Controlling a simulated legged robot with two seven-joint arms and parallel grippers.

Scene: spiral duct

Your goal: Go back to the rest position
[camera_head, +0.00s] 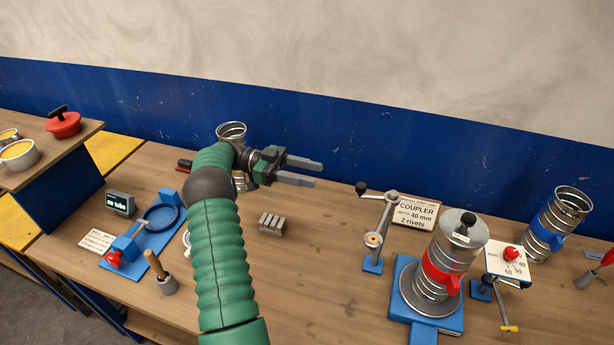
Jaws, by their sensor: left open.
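My left gripper (302,172) is at the middle of the view, above the wooden bench (330,268). Its two grey fingers point right and stand apart with nothing between them. My green left arm rises from the bottom of the view, and its wrist hides part of a metal duct piece (231,131) behind it. My right gripper is not in view.
A blue fixture (150,237) with a red knob stands left. A grey ribbed block (272,223) lies near the middle. A crank post (379,230), a duct on a blue stand (449,262), a dial board (508,260) and another duct (557,222) stand right. A blue-banded wall closes the back.

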